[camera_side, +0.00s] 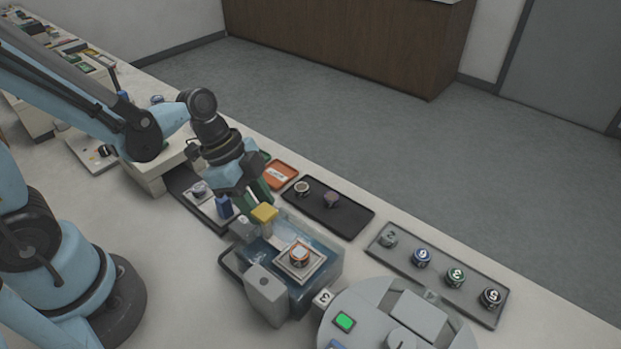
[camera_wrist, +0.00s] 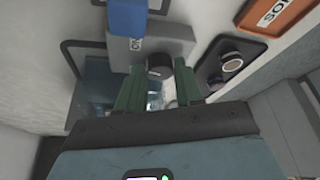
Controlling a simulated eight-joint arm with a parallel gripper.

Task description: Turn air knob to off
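In the wrist view a small dark round knob (camera_wrist: 159,70) shows between and just beyond my fingertips, by a grey block (camera_wrist: 165,46) with a partly readable label. This looks like the air knob; its setting cannot be read. My gripper (camera_wrist: 159,76) has its two green fingers apart on either side of it, and I cannot tell whether they touch it. In the side view my gripper (camera_side: 270,196) points down at the back left of the blue-clear press unit (camera_side: 325,268), close above a yellow cap (camera_side: 264,212). The knob cannot be made out there.
A blue upright part (camera_side: 224,206) stands close left of my gripper. An orange tray (camera_side: 283,168) and a dark tray (camera_side: 350,222) lie behind. A grey tray (camera_side: 465,298) with several numbered pucks and a round grey machine (camera_side: 370,310) are at right.

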